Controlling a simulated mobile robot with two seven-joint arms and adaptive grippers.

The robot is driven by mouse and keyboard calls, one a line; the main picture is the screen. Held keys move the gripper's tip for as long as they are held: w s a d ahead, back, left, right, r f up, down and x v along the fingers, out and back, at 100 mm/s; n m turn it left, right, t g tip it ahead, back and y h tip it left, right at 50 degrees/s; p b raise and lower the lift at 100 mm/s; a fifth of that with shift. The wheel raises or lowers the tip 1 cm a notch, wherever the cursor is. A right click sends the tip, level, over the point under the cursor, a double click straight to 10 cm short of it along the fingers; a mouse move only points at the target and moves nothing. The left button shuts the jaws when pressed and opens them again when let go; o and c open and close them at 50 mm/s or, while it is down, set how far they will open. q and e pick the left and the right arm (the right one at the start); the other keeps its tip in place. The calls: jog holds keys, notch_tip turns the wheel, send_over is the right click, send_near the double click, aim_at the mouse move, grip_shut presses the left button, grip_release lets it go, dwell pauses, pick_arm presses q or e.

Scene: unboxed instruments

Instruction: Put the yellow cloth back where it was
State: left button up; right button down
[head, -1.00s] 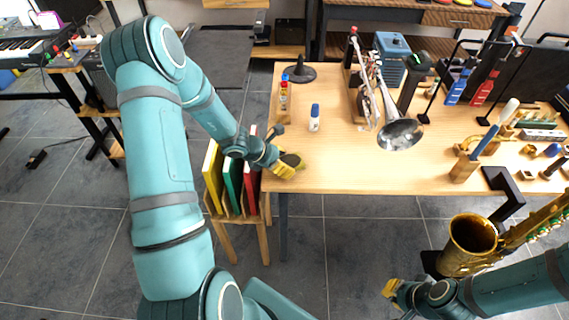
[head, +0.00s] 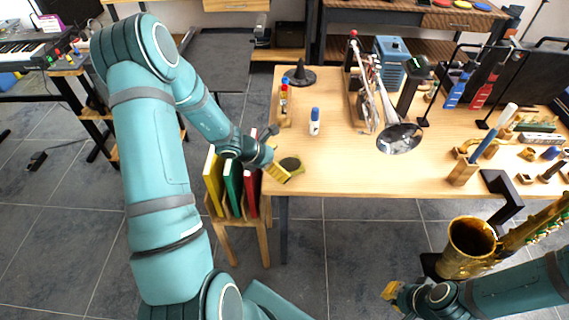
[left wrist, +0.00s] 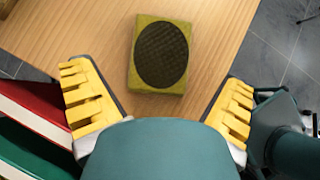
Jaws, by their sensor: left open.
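A small olive-yellow square piece (left wrist: 137,85), which I take as the yellow cloth, lies flat on the wooden table. A dark round patch (left wrist: 161,55) covers most of its top. In the head view the piece (head: 296,171) lies near the table's front left corner. My left gripper (head: 277,173) is at that corner, just left of and nearer than the piece. Its yellow fingers are wide apart in the left wrist view, with the piece ahead between them and nothing held. My right gripper (head: 390,291) is low at the bottom right, beside the saxophone; its finger opening is unclear.
A rack with yellow, green and red books (head: 233,187) stands against the table's left end, close to my left gripper. A glue-like bottle (head: 314,122), a black cone (head: 299,73) and a trumpet (head: 398,138) stand behind. A saxophone (head: 472,235) is at the right. The table's front middle is clear.

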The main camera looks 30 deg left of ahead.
pick_arm(q)
jog(key=p+v, duration=0.3)
jog(key=v, duration=0.7)
jog(key=s+d+f+m+g, duration=0.1)
jog(key=d+f+m, duration=0.1)
jog(key=d, duration=0.1)
jog(key=s+d+f+m+g, duration=0.1)
jog(key=d+f+m, duration=0.1)
jog(key=d, duration=0.1)
jog(key=s+d+f+m+g, duration=0.1)
jog(key=d+f+m+g, duration=0.1)
jog(key=d, duration=0.1)
jog(key=shift+s+d+f+m, duration=0.1)
jog(key=shift+s+m, duration=0.2)
jog(key=s+d+f+m, duration=0.3)
jog(key=d+m, duration=0.6)
jog(key=m, duration=0.1)
jog(key=s+d+f+m+g+y, duration=0.1)
jog(key=s+d+f+m, duration=0.2)
jog(key=d+m, duration=0.7)
jog(key=shift+s+m, duration=0.2)
jog(key=shift+m, duration=0.1)
